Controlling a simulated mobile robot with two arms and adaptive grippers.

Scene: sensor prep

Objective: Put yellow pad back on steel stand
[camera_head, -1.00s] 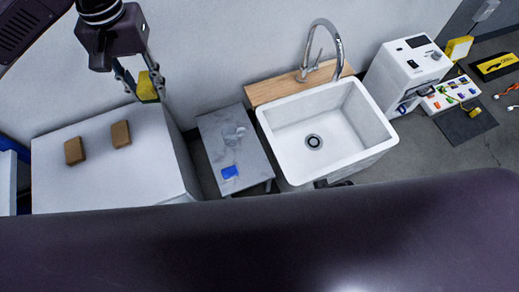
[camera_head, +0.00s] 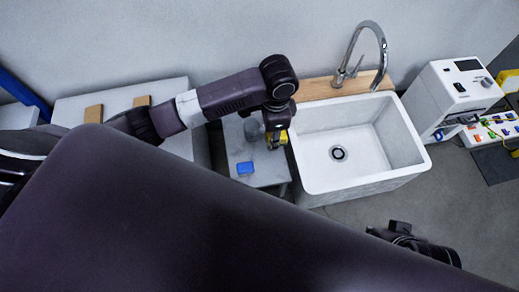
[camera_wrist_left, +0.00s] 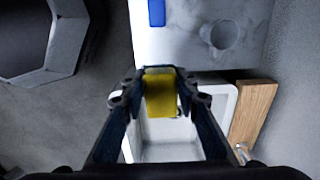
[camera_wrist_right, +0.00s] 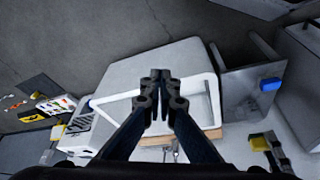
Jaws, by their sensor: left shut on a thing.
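My left gripper (camera_wrist_left: 155,88) is shut on the yellow pad (camera_wrist_left: 160,95) and holds it up in the air. In the head view the yellow pad (camera_head: 283,137) shows at the right edge of the steel stand, beside the sink, partly hidden by my left wrist. The steel stand (camera_head: 266,178) is a low grey table; a blue pad (camera_head: 245,168) lies on its front part. A grey, cup-like object (camera_wrist_left: 222,35) stands on it in the left wrist view. My right gripper (camera_wrist_right: 160,78) is shut and empty, away from the stand.
A white sink (camera_head: 400,165) with a chrome faucet (camera_head: 368,45) stands right of the stand. A white cabinet with two brown blocks (camera_head: 93,113) is to its left. A white machine (camera_head: 455,90) is at far right. The stand's top is bare around the blue pad.

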